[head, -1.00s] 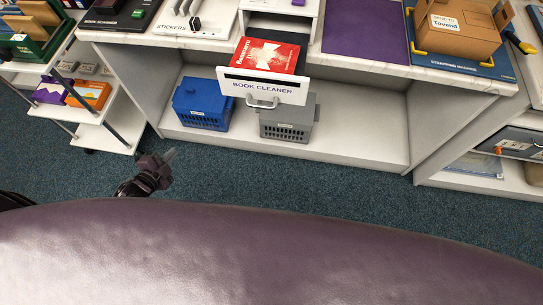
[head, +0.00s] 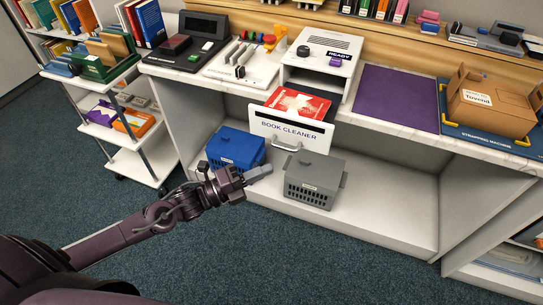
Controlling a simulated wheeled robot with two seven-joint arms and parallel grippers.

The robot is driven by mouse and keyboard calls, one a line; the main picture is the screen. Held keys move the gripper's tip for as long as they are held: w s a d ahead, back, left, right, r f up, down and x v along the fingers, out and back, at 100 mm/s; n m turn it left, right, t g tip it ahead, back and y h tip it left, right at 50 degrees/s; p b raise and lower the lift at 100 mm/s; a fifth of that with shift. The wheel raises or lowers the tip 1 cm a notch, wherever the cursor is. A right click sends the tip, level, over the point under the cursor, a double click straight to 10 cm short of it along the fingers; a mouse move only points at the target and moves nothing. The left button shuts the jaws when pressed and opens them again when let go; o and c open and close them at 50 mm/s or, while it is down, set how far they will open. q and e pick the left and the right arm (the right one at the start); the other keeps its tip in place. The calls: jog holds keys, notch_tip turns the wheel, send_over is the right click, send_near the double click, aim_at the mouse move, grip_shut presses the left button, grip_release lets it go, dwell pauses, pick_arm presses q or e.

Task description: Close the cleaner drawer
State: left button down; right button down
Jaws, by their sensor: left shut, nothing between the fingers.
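The cleaner drawer (head: 289,131), with a white front marked "BOOK CLEANER" and a metal handle (head: 288,147), sticks out open below the white cleaner unit (head: 321,57). A red book (head: 300,103) lies in it. My left gripper (head: 262,172) is shut and empty, below and to the left of the drawer front, apart from the handle. In the picture it lies between the blue crate and the grey crate. My right gripper is not in view.
A blue crate (head: 235,150) and a grey crate (head: 313,181) stand on the low shelf under the counter. A purple mat (head: 398,97) and a cardboard box (head: 494,101) are on the counter to the right. A white cart (head: 142,165) stands at the left. The carpet in front is clear.

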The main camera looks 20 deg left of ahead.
pick_arm(q)
jog(key=w, duration=0.4)
jog(key=shift+w+d+r, duration=0.4)
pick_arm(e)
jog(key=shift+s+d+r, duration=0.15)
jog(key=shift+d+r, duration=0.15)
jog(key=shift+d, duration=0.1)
